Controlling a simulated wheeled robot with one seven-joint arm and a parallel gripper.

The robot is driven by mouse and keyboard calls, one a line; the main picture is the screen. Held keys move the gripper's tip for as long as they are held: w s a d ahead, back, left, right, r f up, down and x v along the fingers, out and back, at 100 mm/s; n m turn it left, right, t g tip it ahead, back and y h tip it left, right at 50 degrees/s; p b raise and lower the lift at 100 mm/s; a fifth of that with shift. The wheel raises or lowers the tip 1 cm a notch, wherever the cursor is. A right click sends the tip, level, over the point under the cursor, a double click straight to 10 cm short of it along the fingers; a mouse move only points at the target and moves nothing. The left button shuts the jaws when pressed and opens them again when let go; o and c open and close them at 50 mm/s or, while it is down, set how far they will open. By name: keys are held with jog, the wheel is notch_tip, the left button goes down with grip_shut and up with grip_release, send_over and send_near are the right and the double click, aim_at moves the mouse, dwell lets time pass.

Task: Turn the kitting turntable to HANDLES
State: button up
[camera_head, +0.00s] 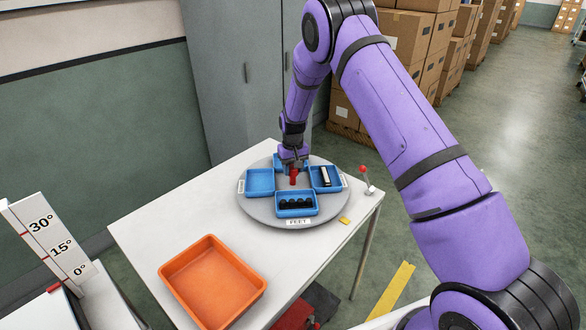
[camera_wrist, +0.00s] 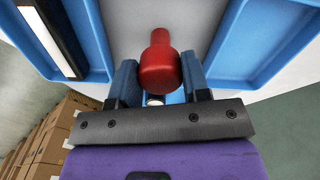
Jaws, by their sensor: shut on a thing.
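The round grey turntable (camera_head: 249,208) lies on the white table and carries blue bins. The front bin (camera_head: 296,212) holds several black round pieces, and a label reading FEET (camera_head: 298,222) is in front of it. The right bin (camera_head: 313,184) holds a black and white bar. The left bin (camera_head: 260,181) looks empty; the back bin is partly hidden by my gripper. My gripper (camera_head: 293,163) points down at the turntable's middle. It is shut on the upright red knob (camera_head: 293,177); the wrist view shows the knob (camera_wrist: 160,66) between my fingers. The left and right labels are unreadable.
An orange tray (camera_head: 180,275) sits at the table's front left. A small post with a red ball (camera_head: 364,178) stands at the right corner, and a yellow tag (camera_head: 344,220) lies near the turntable. A grey cabinet (camera_head: 225,80) and stacked cartons (camera_head: 410,40) stand behind.

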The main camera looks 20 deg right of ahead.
jog(key=shift+m, duration=4.7)
jog(key=o, duration=1.3)
jog(key=shift+r, duration=0.1)
notch_tip(320, 180, up, 11)
jog(key=shift+f, duration=0.15)
